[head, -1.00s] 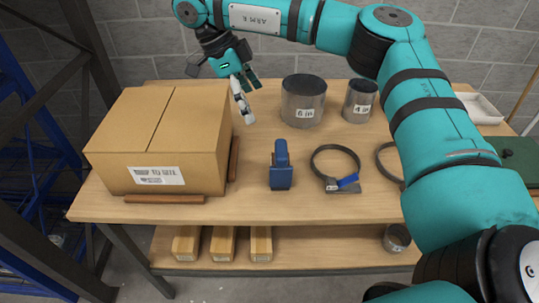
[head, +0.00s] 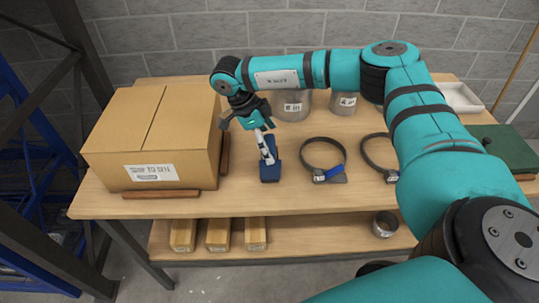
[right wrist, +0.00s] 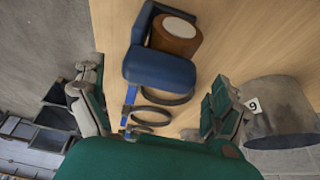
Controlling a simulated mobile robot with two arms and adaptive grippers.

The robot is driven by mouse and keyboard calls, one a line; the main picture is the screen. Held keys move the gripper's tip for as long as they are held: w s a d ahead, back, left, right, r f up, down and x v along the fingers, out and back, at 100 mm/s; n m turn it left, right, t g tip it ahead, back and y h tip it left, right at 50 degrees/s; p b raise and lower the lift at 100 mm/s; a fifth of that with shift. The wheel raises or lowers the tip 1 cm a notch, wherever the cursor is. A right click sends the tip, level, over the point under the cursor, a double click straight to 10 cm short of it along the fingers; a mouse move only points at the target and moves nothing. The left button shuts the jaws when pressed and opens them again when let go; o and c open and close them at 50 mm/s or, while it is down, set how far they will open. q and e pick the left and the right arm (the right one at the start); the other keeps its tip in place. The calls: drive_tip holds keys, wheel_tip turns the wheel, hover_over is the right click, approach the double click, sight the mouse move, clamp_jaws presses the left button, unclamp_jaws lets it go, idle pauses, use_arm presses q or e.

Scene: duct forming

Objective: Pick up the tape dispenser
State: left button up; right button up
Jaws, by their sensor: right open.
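The blue tape dispenser (head: 270,173) stands on the table near its front edge, right of the cardboard box. In the right wrist view the dispenser (right wrist: 160,70) shows with a brown tape roll (right wrist: 176,34) in it. My right gripper (head: 262,143) is open and hangs over the dispenser, partly covering it in the head view. In the right wrist view its fingers (right wrist: 157,88) are spread to either side, with the dispenser ahead between them. I cannot tell whether they touch it. My left gripper is not in view.
A cardboard box (head: 190,130) stands close on the left. Two ring clamps (head: 324,155) lie to the right. Metal cylinders (head: 292,106) stand behind, partly hidden by my arm. Wooden blocks (head: 219,234) and a metal ring (head: 385,224) sit on the lower shelf.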

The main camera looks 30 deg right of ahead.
drive_tip(key=shift+s+d+f, duration=0.2)
drive_tip(key=shift+f, duration=0.35)
drive_tip(key=c, duration=1.7)
drive_tip(key=shift+w+r, duration=0.1)
drive_tip(key=shift+r, duration=0.45)
wheel_tip(320, 180, up, 9)
drive_tip(key=shift+b, duration=1.25)
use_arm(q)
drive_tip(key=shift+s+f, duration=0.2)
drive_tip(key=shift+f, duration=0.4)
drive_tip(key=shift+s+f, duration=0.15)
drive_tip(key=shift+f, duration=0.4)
